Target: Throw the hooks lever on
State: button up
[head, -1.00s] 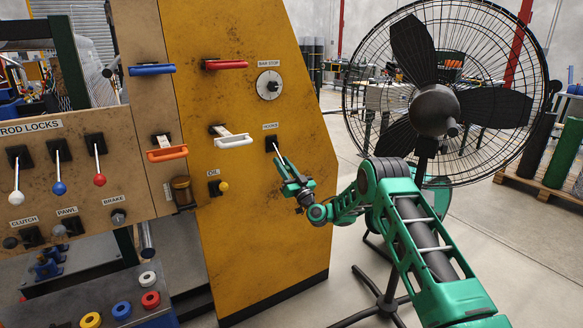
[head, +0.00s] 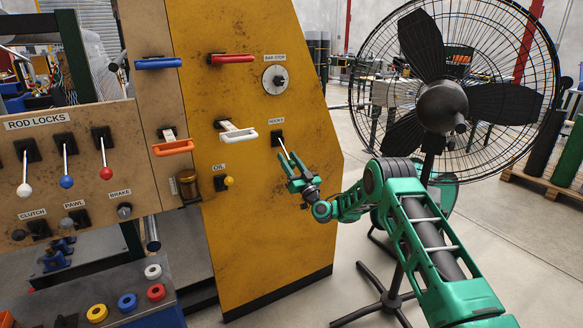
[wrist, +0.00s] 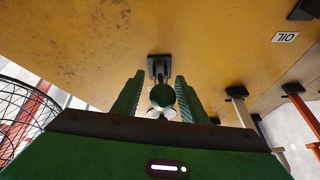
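The hooks lever (head: 285,148) is a pale rod on a black base under the HOOKS label, on the yellow panel. In the head view it slants down and right from its base, and its end is hidden by my gripper (head: 300,166). In the wrist view the lever's dark green round knob (wrist: 162,96) sits between the two green fingers of my gripper (wrist: 158,98), with its black base (wrist: 159,65) behind. A gap shows on each side of the knob, so my gripper is open around it, not closed on it.
An oil knob (head: 229,182) and a white handle (head: 239,136) are left of the lever; a round bar stop dial (head: 275,80) is above it. A large fan (head: 443,108) stands right, behind my arm. Open floor lies below the panel's right edge.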

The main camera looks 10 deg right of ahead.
jog(key=shift+v, duration=1.2)
jog(key=shift+s+d+f, duration=0.35)
jog(key=shift+s+f, duration=0.1)
jog(key=shift+f, duration=0.2)
jog(key=v, duration=0.6)
jog(key=shift+s, duration=0.4)
jog(key=shift+d, duration=0.1)
